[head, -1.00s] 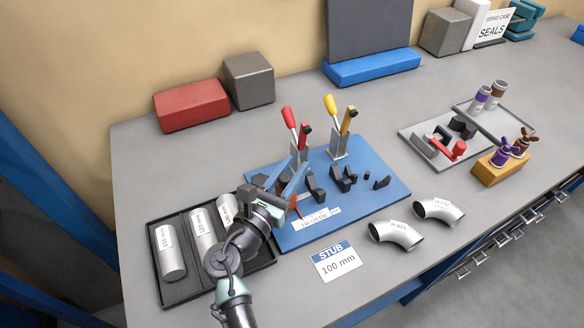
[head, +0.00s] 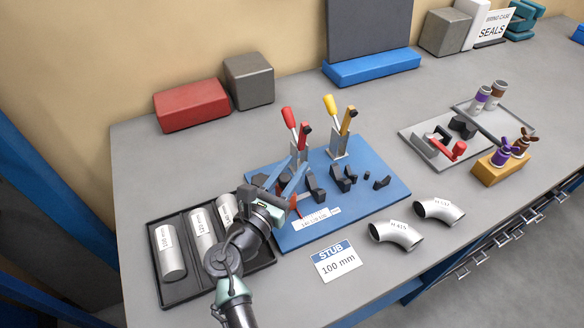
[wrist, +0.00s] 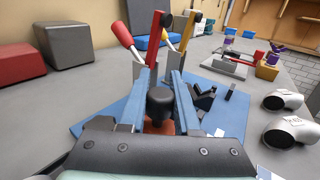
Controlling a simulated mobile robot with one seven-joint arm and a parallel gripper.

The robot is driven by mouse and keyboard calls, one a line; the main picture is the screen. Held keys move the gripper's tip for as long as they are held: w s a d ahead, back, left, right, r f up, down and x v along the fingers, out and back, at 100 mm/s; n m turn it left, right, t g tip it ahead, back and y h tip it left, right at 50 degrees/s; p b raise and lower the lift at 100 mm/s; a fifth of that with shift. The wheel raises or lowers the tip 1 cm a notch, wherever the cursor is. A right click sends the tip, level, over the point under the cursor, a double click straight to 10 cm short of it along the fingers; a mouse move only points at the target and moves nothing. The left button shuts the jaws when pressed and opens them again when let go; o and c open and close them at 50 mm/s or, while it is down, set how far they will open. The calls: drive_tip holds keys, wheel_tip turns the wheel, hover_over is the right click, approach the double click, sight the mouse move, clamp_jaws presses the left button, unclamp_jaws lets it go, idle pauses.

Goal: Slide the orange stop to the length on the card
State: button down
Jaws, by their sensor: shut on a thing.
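My gripper (head: 284,184) is over the left part of the blue fixture plate (head: 377,205), its blue fingers pointing toward the red-handled clamp. In the wrist view my gripper (wrist: 160,85) is shut on a black knob, with the orange stop (wrist: 158,127) just below it. The orange stop (head: 293,206) shows only in part in the head view; my gripper covers the rest. A scale strip (head: 315,220) lies on the plate's front edge; its marks are too small to read. The card (head: 337,262) reads "STUB 100 mm" and lies in front of the plate.
A black tray (head: 182,295) with several silver tubes stands left of the plate. Two silver elbows (head: 396,233) (head: 440,210) lie at the right. Red-handled (head: 290,118) and yellow-handled (head: 331,106) clamps stand upright on the plate.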

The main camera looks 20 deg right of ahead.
drive_tip(key=d, duration=0.4)
drive_tip(key=shift+w, duration=0.1)
drive_tip(key=c, duration=0.6)
unclamp_jaws()
drive_tip(key=shift+a, duration=0.1)
